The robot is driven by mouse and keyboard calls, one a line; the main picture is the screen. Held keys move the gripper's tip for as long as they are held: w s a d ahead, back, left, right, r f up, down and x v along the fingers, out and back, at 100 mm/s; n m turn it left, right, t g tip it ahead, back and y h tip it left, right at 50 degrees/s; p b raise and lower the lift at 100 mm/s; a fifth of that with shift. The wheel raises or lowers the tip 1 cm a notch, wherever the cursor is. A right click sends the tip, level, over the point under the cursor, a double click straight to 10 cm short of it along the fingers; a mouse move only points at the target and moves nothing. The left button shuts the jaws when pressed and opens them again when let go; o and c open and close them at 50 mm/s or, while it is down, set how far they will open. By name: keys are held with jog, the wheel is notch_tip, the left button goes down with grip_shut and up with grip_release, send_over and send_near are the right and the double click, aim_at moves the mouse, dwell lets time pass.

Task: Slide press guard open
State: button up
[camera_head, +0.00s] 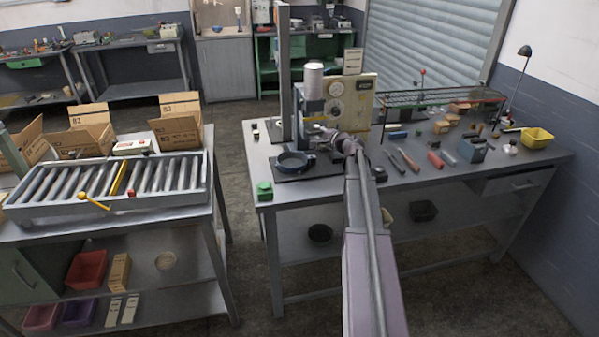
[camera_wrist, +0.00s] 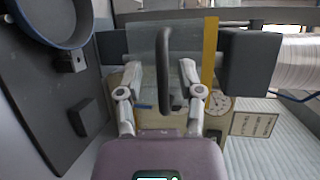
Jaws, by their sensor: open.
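The press (camera_head: 313,108) stands on the right workbench, with a cream panel with dials (camera_head: 350,100) beside it. In the wrist view, a dark bar handle (camera_wrist: 165,50) stands in front of a pale, see-through guard panel (camera_wrist: 143,45) with a yellow strip (camera_wrist: 210,50) along one side. My gripper (camera_wrist: 161,68) is open, with one finger on each side of the handle and visible gaps between. In the head view, my gripper (camera_head: 341,141) is at the press front, and my arm hides part of the guard there.
A round blue-rimmed pan (camera_head: 293,163) sits on a dark plate left of my gripper; its rim (camera_wrist: 50,22) shows in the wrist view. A tall grey post (camera_head: 284,75) stands behind it. Tools (camera_head: 405,160) lie to the right, and a roller conveyor (camera_head: 110,185) stands left across the aisle.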

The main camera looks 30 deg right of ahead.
jog(key=shift+f+b, duration=3.7)
jog(key=shift+f, duration=0.15)
jog(key=p+v, duration=0.3)
jog(key=v, duration=1.1)
jog(key=s+a+f+n+g+y, duration=0.1)
jog(key=a+f+n+g, duration=0.3)
jog(key=a, duration=0.7)
jog(key=s+a+f+n+g+y, duration=0.1)
jog(key=a+f+n, duration=0.4)
jog(key=a, duration=0.7)
jog(key=shift+s+g+y+b, duration=0.3)
jog(key=shift+g+y, duration=0.2)
jog(key=shift+g, duration=0.9)
jog(key=shift+a, duration=0.1)
